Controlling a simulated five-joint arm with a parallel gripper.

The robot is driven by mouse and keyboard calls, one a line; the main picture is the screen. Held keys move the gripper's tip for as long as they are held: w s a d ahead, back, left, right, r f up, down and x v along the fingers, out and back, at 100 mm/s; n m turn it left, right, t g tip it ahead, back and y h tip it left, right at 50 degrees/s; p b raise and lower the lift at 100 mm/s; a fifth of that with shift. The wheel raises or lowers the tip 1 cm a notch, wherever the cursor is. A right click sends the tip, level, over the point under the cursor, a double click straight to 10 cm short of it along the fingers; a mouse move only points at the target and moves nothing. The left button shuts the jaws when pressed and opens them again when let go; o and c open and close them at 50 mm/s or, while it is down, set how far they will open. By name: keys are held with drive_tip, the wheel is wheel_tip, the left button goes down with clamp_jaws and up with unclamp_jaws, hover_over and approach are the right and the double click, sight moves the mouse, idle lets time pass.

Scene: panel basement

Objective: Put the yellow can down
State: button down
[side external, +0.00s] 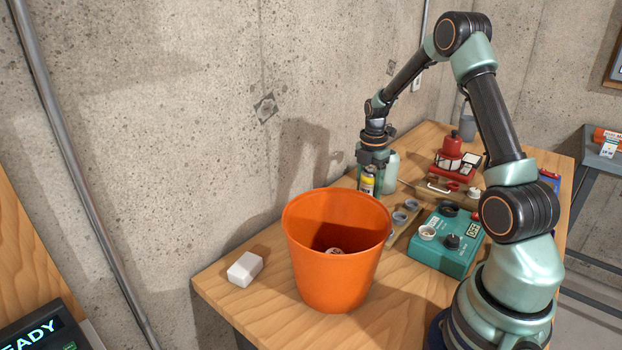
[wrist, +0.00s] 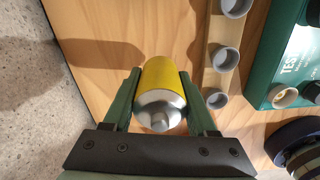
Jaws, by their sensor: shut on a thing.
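The yellow can (wrist: 161,74) with a silver end is between the two green fingers of my gripper (wrist: 160,100) in the wrist view. The fingers are shut on its sides. In the side external view, my gripper (side external: 372,168) points down at the far side of the table and holds the yellow can (side external: 367,182) upright near the wall. The orange bucket partly hides the area below the can, so I cannot tell whether its base touches the wood.
An orange bucket (side external: 333,262) stands in front, with something small inside. A white block (side external: 245,269) lies left of it. A teal test box (side external: 447,240) and a holder with grey cups (wrist: 217,74) are right of the can. A pale bottle (side external: 391,170) stands close behind it.

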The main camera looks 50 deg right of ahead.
drive_tip(key=shift+f, duration=2.25)
drive_tip(key=shift+f, duration=0.1)
drive_tip(key=shift+c, duration=1)
unclamp_jaws()
